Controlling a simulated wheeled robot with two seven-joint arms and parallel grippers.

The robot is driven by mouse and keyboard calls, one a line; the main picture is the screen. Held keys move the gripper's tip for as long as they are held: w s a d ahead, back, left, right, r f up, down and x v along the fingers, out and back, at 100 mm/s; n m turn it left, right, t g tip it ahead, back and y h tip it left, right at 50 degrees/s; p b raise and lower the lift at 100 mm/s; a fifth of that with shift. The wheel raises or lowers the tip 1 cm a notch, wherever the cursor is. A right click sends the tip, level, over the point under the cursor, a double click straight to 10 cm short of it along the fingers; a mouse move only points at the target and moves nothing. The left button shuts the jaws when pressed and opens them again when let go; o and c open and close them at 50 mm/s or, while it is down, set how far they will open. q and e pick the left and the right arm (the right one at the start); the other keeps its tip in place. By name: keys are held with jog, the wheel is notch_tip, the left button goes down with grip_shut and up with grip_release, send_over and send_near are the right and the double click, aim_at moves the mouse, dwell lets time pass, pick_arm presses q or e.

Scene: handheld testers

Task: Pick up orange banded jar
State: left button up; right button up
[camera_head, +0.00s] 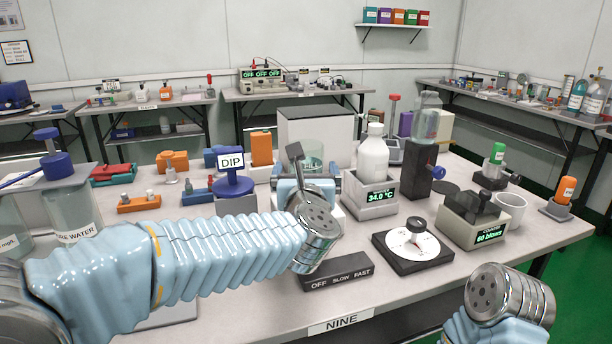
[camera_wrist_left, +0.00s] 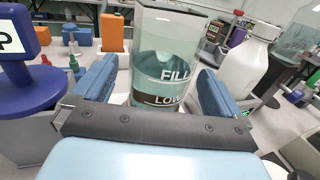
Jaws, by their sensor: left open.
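I see no jar with a clear orange band. The nearest match is a small orange container (camera_head: 566,189) with a pale label, in a grey holder at the table's right end. My left gripper (camera_head: 309,186) is open at the middle of the table, partly hidden by its own wrist. In the left wrist view its blue fingers (camera_wrist_left: 157,72) stand apart, with a clear vessel (camera_wrist_left: 165,50) marked FILL and LOW in line with the gap. I cannot tell whether they touch it. My right arm's metal wrist shows at the lower right, but its gripper does not.
A blue DIP sign (camera_head: 232,181) stands left of the gripper, and a white bottle (camera_head: 373,158) right of it. A dial instrument (camera_head: 412,246), a counter box (camera_head: 474,220) and a white cup (camera_head: 510,209) crowd the right side. The front right of the table is clearer.

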pick_arm(q)
jog(key=shift+w, duration=1.25)
jog(key=shift+r, duration=0.1)
jog(key=c, duration=1.5)
